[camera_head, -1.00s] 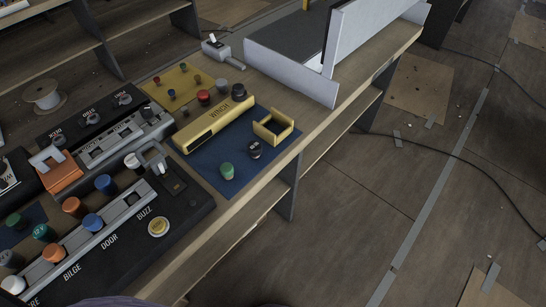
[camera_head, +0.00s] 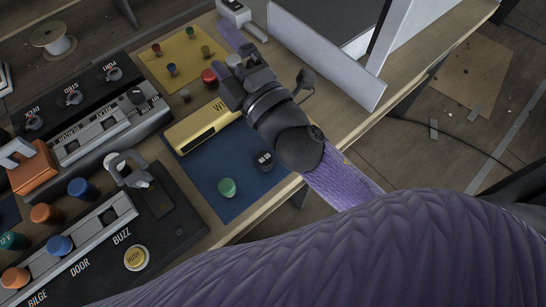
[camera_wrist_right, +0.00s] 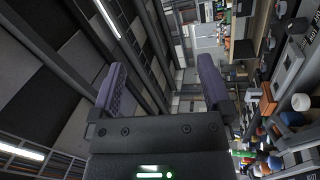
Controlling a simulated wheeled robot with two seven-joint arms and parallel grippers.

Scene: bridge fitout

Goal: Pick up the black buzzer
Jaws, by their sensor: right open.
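My right gripper (camera_head: 230,63) is open, with its purple fingers spread above the back of the bench. It also shows open and empty in the right wrist view (camera_wrist_right: 162,88). A small black round piece with pale marks (camera_head: 264,160) sits on the blue mat, to the near side of the gripper and apart from it. A second black round knob, seen earlier beside the red one, is now hidden behind the gripper. I cannot tell which of the two is the buzzer. My left gripper is not in view.
A green knob (camera_head: 227,187) and a gold bar (camera_head: 195,127) lie on the blue mat (camera_head: 235,165). A red knob (camera_head: 209,77) is close to the gripper. Control panels (camera_head: 100,250) fill the left. A white upright panel (camera_head: 330,55) stands to the right of the gripper.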

